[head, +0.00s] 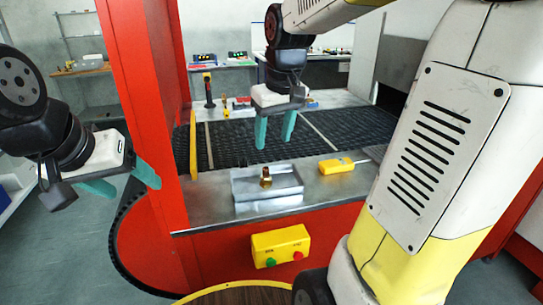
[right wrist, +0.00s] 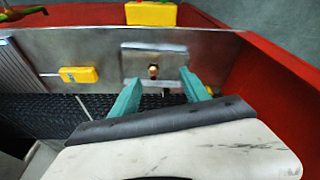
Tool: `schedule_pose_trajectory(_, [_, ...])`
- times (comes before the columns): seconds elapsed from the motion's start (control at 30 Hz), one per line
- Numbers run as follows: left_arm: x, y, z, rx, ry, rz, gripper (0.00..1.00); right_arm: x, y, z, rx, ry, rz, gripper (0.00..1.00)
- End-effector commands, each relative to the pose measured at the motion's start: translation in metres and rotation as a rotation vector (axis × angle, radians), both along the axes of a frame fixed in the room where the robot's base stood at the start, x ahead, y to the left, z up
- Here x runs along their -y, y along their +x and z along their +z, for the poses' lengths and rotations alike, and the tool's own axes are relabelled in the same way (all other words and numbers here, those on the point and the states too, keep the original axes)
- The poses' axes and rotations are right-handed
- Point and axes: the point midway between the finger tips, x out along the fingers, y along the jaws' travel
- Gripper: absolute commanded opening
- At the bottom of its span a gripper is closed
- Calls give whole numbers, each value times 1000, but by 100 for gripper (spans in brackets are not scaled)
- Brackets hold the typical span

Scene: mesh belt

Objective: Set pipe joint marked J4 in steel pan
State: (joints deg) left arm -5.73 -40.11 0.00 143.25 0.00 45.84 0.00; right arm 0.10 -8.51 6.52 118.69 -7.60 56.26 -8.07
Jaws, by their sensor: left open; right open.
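A shallow steel pan (head: 240,190) sits on the metal ledge at the near side of the mesh belt. A small brass pipe joint (head: 265,177) stands upright inside it; no marking is legible. In the right wrist view the pan (right wrist: 133,58) and the brass joint (right wrist: 153,71) lie beyond the fingertips. My right gripper (head: 275,142) is open and empty above the belt, behind the pan. Its fingers (right wrist: 161,78) are spread in the right wrist view. My left gripper (head: 131,187) is open and empty at the left, beside the red post.
A yellow handheld device (head: 337,165) lies on the ledge right of the pan. A yellow button box (head: 281,246) is on the red front. The red post (head: 150,90) stands between my grippers. Small items, including a red one (head: 242,101), sit beyond the dark mesh belt (head: 335,125).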

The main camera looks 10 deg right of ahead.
Motion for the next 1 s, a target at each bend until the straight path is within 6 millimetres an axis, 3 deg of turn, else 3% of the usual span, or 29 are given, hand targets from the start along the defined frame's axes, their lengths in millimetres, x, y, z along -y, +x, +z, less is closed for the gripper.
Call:
schedule_pose_trajectory(0.03, [0, 0, 0, 0, 0, 0, 69, 0, -22, 8, 44, 21, -28, 54])
schedule_pose_trajectory(0.2, [0, 0, 0, 0, 0, 0, 69, -3, -82, 12, 162, 117, -125, 54])
schedule_pose_trajectory(0.4, [0, 0, 0, 0, 0, 0, 69, -7, -122, 4, 244, 210, -194, 54])
schedule_pose_trajectory(0.57, [0, 0, 0, 0, 0, 0, 69, -9, -130, 1, 261, 234, -210, 54])
schedule_pose_trajectory(0.97, [0, 0, 0, 0, 0, 0, 69, -8, -130, 1, 261, 233, -210, 54])
schedule_pose_trajectory(1.0, [0, 0, 0, 0, 0, 0, 63, -8, -130, 1, 260, 232, -210, 48])
